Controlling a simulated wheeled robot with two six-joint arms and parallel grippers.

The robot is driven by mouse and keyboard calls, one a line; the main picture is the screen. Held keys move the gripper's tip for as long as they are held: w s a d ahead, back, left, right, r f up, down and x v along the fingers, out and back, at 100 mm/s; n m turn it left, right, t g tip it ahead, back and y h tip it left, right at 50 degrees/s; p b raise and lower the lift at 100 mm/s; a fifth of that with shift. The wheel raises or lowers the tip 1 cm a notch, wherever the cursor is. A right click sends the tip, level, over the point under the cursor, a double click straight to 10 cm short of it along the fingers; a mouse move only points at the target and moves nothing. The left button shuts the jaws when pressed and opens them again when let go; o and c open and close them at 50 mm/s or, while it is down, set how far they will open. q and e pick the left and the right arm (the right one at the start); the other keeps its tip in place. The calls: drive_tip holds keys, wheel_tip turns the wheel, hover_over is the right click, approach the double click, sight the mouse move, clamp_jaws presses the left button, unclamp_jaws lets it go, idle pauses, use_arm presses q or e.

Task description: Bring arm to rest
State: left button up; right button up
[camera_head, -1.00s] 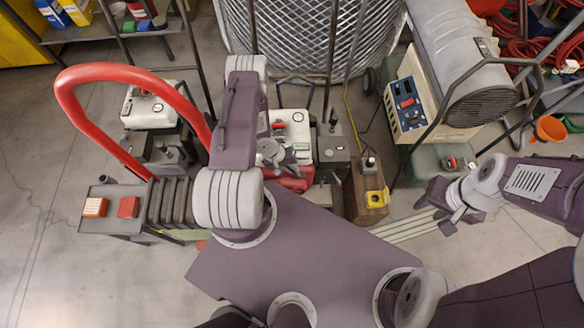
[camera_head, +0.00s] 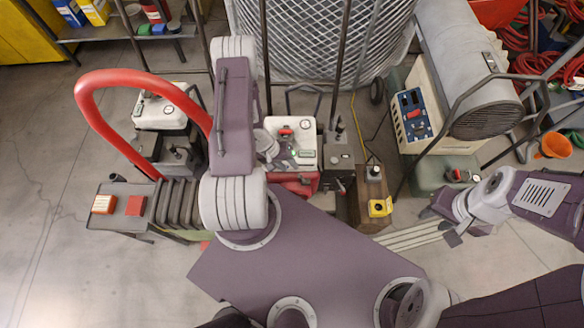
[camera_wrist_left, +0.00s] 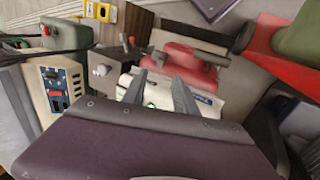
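My left arm reaches forward in the head view. Its gripper (camera_head: 277,152) is at the left side of a white-topped machine (camera_head: 306,155) with a red switch. In the left wrist view the two grey fingers (camera_wrist_left: 160,93) stand apart with nothing clearly held between them. They are in front of the white top and a red rounded part (camera_wrist_left: 183,68). Whether they touch it cannot be told. My right gripper (camera_head: 443,224) is at the right in the head view, its fingers apart and empty, above the floor.
A red hoop handle (camera_head: 92,105) rises close left of my left arm. A second white-topped unit (camera_head: 160,112) stands behind it. The floor at far left is clear.

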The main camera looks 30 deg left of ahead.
idle(0.5)
use_arm(q)
drive_tip(key=w+d+r+m+t+y+p, duration=0.15)
drive_tip(key=w+r, duration=0.35)
drive_tip(key=r, duration=0.5)
drive_tip(key=w+d+r+m+t+y+p, duration=0.1)
drive_tip(key=w+d+r+p, duration=0.1)
drive_tip(key=w+r, duration=0.5)
drive_tip(key=w+d+r+m+t+y+p, duration=0.1)
drive_tip(key=w+d+r+t, duration=0.15)
drive_tip(key=r, duration=0.95)
drive_tip(key=s+d+r+g+p, duration=0.1)
drive_tip(key=s+r, duration=0.4)
drive_tip(key=r, duration=0.1)
drive_tip(key=s+f+m+g, duration=0.1)
drive_tip(key=s+g, duration=0.1)
drive_tip(key=s, duration=0.5)
drive_tip(key=s+d+f+m+g, duration=0.1)
drive_tip(key=s+g, duration=0.2)
drive_tip(key=s, duration=0.4)
drive_tip(key=shift+d, duration=0.2)
